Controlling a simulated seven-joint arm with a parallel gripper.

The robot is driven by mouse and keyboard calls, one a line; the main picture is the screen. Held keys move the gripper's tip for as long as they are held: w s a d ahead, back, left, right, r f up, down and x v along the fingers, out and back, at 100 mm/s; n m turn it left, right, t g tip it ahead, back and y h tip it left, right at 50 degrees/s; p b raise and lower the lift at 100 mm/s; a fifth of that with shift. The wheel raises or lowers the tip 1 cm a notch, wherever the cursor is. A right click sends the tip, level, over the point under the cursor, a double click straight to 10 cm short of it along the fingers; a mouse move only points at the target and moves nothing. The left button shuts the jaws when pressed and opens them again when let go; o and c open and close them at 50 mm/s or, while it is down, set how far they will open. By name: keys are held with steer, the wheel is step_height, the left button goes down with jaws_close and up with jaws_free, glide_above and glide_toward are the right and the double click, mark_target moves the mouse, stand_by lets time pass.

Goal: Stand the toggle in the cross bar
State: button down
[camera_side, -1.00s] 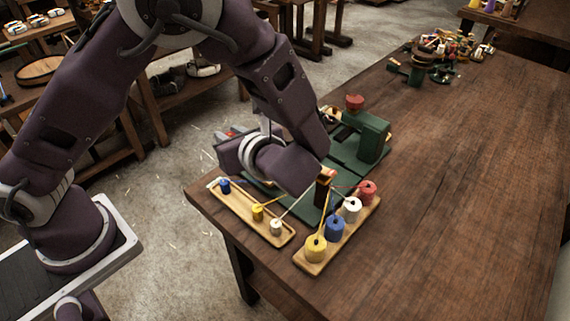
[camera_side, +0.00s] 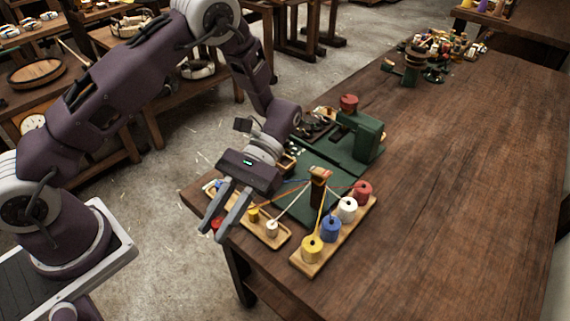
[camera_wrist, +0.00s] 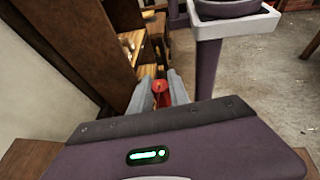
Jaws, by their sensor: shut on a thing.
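My gripper (camera_side: 213,230) is shut on a small red piece (camera_side: 216,223), perhaps the toggle. It points down and toward the camera at the table's near left edge, in front of the left tray. In the wrist view the red piece (camera_wrist: 160,87) shows between the two grey fingers (camera_wrist: 160,80), its round end toward the camera. A brown block (camera_side: 320,174) with coloured strands running to it stands over the green base (camera_side: 300,182). I cannot tell which part is the cross bar. My gripper is well apart from that block.
A wooden tray (camera_side: 308,264) holds red, white, blue and yellow spools. A smaller tray (camera_side: 282,241) with small spools lies left of it, partly behind my gripper. A green machine (camera_side: 362,135) stands behind. The table's right side (camera_side: 450,200) is clear.

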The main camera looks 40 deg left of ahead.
steer(key=w+d+r+n+t+h, duration=0.1)
steer(key=w+d+n+t+h, duration=0.2)
steer(key=w+n+h, duration=0.3)
step_height(320, 180, up, 5)
steer(key=n+t+h, duration=0.3)
steer(key=n+t, duration=1.3)
steer(key=t, duration=0.1)
glide_above(285, 164)
step_height(285, 164, down, 15)
steer(key=shift+f, duration=0.15)
steer(key=shift+h, duration=0.3)
steer(key=c, duration=1.2)
jaws_free()
steer(key=shift+f, duration=0.1)
steer(key=shift+c, duration=0.2)
